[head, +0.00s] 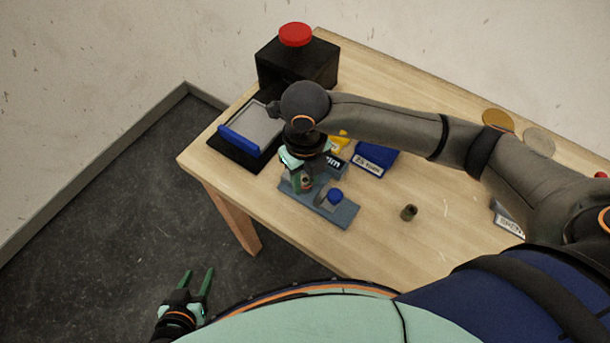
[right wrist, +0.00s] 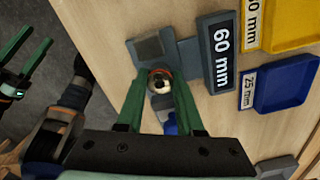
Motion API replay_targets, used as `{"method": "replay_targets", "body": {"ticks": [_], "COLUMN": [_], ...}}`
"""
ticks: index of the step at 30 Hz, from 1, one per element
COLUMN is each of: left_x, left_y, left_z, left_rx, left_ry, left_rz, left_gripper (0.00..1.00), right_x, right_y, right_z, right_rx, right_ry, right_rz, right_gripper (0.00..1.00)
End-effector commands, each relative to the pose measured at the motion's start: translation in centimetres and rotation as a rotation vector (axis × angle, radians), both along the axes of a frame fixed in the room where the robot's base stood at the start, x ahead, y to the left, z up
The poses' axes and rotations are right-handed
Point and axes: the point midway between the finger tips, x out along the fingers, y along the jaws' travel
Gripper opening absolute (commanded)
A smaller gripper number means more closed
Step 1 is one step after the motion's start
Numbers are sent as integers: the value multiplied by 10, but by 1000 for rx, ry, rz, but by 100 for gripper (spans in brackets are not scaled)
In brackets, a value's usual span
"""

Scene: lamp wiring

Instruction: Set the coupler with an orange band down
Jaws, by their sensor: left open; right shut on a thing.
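The coupler with an orange band (right wrist: 160,80) is between the green fingers of my right gripper (right wrist: 161,90) in the right wrist view, its round open end facing the camera. In the head view my right gripper (head: 303,185) is shut on it, over the left part of a grey-blue fixture (head: 343,217) near the table's front edge. I cannot tell whether the coupler touches the fixture. A blue round piece (head: 335,196) is on the fixture just right of the gripper. My left gripper (head: 197,285) is open and empty, off the table above the dark floor.
A dark small cylinder (head: 409,212) stands to the right. A grey tray (head: 256,127) and a black box with red button (head: 295,35) are at left.

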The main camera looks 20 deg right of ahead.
Motion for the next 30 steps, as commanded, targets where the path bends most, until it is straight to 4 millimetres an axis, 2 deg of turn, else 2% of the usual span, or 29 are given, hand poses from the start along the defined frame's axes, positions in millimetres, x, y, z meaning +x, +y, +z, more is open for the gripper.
{"method": "replay_targets", "body": {"ticks": [6, 7, 14, 25, 30], "left_x": [0, 0, 0, 0, 0], "left_y": [0, 0, 0, 0, 0], "left_z": [-4, -3, -2, 0, 0], "left_rx": [0, 0, 0, 0, 0], "left_ry": [0, 0, 0, 0, 0], "left_rz": [0, 0, 0, 0, 0], "left_gripper": [50, 50, 50, 50, 50], "right_x": [0, 0, 0, 1, 2], "right_y": [0, 0, 0, 0, 1], "right_z": [-4, -2, -2, 5, 35], "right_rx": [0, 0, 0, 2, 3], "right_ry": [-1, -1, 0, -3, -6], "right_rz": [0, 0, 0, 0, 1], "right_gripper": [0, 39, 65, 66, 66]}}
